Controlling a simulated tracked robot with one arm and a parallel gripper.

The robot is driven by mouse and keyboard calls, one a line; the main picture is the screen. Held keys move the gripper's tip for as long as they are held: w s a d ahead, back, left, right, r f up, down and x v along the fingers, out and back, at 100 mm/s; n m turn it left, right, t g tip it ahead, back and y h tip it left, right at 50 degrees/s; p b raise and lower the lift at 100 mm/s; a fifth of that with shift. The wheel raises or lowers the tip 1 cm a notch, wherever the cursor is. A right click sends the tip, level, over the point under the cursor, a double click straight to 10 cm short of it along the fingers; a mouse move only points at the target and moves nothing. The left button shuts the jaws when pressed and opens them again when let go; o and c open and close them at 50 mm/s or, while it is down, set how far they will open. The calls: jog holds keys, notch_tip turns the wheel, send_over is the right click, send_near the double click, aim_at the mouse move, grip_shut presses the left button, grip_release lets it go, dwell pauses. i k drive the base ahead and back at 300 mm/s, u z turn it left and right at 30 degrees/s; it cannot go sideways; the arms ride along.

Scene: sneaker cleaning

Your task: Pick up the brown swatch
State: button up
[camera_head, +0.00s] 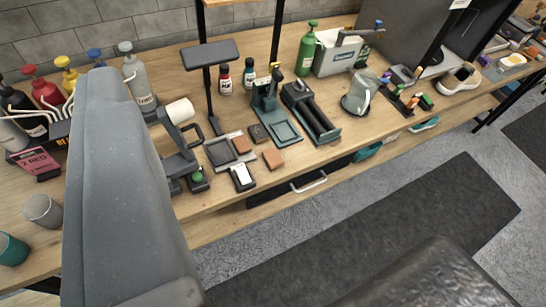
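Several small leather-like squares lie on the wooden bench near its front edge. One is dark brown (258,134). An orange-brown one (241,144) lies on a grey tray (218,154). Another orange-brown one (272,159) lies nearer the front edge, apart from the tray. I cannot tell which of these is the brown swatch. My large grey arm link fills the left of the view and hides part of the bench. I cannot make out my gripper's fingertips, and nothing shows touching the squares.
A small device with a white label (242,177) stands just in front of the squares. A black lamp-like stand (210,85) is behind them, and a dark green holder (270,110) is right of it. Bottles (45,93) line the left. Grey floor lies in front of the bench.

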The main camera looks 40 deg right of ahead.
aim_at(272, 158)
jog(key=k, duration=0.6)
jog(key=u, duration=0.35)
jog(key=i, duration=1.5)
jog(key=z, duration=0.5)
